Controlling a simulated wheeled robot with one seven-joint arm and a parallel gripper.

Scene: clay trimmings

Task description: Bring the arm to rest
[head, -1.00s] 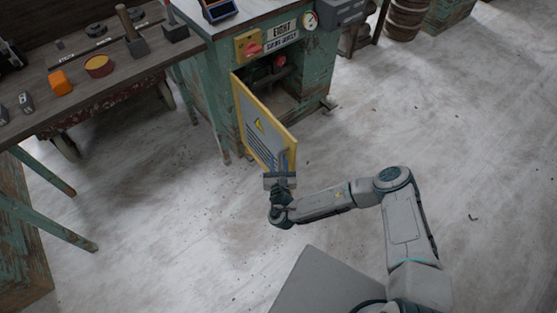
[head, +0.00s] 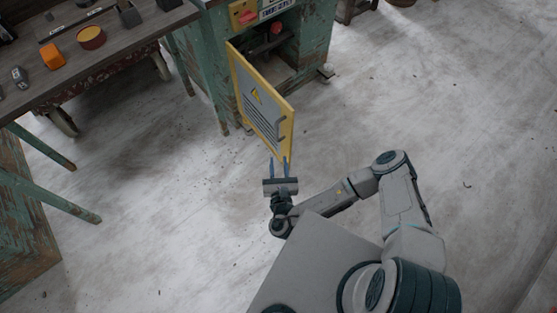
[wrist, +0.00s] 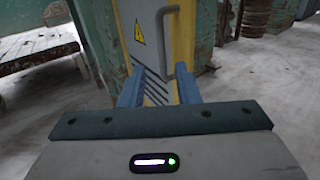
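My gripper (head: 279,166) is in front of the yellow-edged cabinet door, just below its lower right corner in the head view. Its two blue fingers are apart with nothing between them, and they also show in the wrist view (wrist: 160,92). The cabinet door (head: 262,100) stands swung open, with a warning triangle and dark slats on its face. The door handle (wrist: 164,38) is a grey bar beyond the fingertips in the wrist view, apart from them. My arm is bent, with its elbow out to the right.
The green cabinet (head: 309,45) stands open behind the door, with a red part (head: 276,27) inside. The floor to the right is clear.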

